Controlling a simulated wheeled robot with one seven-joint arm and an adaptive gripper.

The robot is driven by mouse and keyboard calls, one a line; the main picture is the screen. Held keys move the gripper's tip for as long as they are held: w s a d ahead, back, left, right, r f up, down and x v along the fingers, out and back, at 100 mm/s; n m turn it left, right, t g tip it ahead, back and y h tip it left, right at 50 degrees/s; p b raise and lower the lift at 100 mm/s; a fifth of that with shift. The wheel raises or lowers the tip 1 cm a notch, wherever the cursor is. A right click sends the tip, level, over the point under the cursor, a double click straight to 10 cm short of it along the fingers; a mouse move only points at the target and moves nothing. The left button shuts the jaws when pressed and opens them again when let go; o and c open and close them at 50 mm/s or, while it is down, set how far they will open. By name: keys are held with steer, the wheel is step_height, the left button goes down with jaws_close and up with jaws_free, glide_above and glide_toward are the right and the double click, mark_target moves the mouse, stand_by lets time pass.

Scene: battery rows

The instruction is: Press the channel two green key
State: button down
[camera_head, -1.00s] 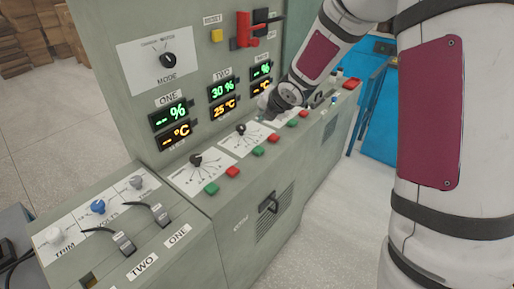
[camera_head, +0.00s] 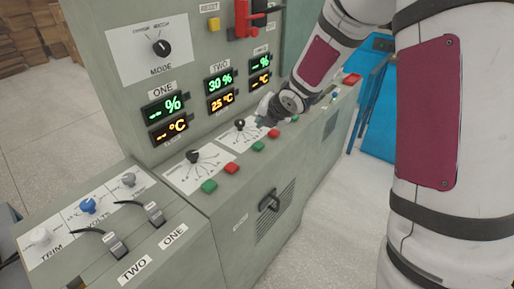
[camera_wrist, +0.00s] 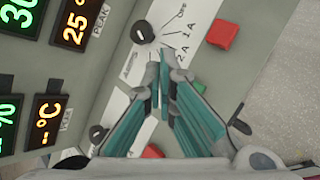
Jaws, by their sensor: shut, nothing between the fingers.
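In the head view the channel two green key (camera_head: 258,147) sits on the sloped console, just left of the channel two red key (camera_head: 274,133). The channel two knob (camera_head: 239,124) is behind them. My gripper (camera_wrist: 160,60) is shut and empty, its teal fingers reaching over the panel below the channel two knob (camera_wrist: 142,32) in the wrist view. A red key (camera_wrist: 223,35) shows at upper right there, apart from the fingers. In the head view my wrist hides most of the channel three dial.
The channel one green key (camera_head: 209,187) and red key (camera_head: 232,168) are nearer. The channel three green key (camera_head: 295,118) is close by my wrist. The upright panel carries number displays (camera_head: 222,91) and a red lever (camera_head: 243,32). A black handle (camera_head: 269,201) juts from the front.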

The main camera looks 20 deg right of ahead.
mark_target(261, 144)
steer(key=shift+f+b, duration=2.25)
steer(key=shift+f, duration=0.2)
steer(key=shift+f, duration=0.1)
steer(key=shift+f+b, duration=0.35)
steer(key=shift+b, duration=0.2)
steer(key=shift+f+b, duration=0.4)
steer(key=shift+b, duration=0.15)
stand_by(0.6)
steer(key=shift+r+p, duration=0.75)
steer(key=shift+r, duration=0.1)
steer(key=shift+r, duration=0.1)
step_height(261, 144, up, 5)
steer(key=p, duration=0.5)
stand_by(0.4)
